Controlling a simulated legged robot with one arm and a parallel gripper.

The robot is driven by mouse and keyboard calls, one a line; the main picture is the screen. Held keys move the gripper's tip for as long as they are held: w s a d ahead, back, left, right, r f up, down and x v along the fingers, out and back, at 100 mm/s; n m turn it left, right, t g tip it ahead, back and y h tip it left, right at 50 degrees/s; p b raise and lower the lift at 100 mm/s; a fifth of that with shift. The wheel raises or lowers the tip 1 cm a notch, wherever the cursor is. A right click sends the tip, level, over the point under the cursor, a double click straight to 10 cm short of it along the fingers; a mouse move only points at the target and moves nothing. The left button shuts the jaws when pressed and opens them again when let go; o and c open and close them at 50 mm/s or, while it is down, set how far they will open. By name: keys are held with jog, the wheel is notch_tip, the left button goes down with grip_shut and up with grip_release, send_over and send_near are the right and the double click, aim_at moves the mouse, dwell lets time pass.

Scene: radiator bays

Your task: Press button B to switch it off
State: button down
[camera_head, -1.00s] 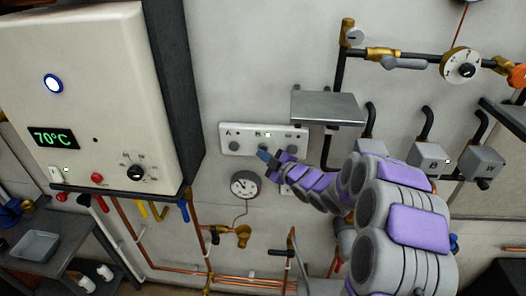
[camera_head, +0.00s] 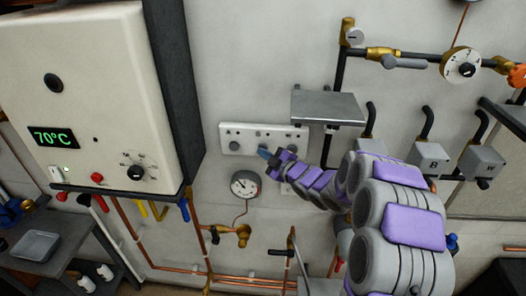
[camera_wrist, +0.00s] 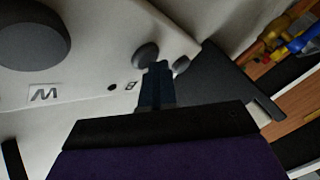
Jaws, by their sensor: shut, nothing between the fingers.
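The white panel (camera_head: 250,133) with buttons A, B and W is on the wall, left of the metal shelf. My gripper (camera_head: 265,153) is shut and empty, with its blue fingertips at the middle of the panel, over button B. In the wrist view, the fingertips (camera_wrist: 157,70) are at the grey round button B (camera_wrist: 145,56), seemingly touching it; the exact contact is hidden. The B label and a small dark indicator (camera_wrist: 111,87) are beside it. Button W (camera_wrist: 32,38) looms large at the left. No green light shows on the panel.
The white boiler (camera_head: 95,90) at the left reads 70°C, and its round light (camera_head: 53,82) is dark. A gauge (camera_head: 245,184) hangs just below the panel. The metal shelf (camera_head: 328,107) juts out just right of the panel, above my arm.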

jog(key=shift+s, duration=0.1)
jog(key=shift+s+b, duration=0.25)
jog(key=shift+b, duration=0.15)
jog(key=shift+s, duration=0.1)
jog(key=s+b, duration=0.4)
jog(key=s, duration=0.1)
jog(key=shift+s+a, duration=0.1)
jog(key=shift+s, duration=0.3)
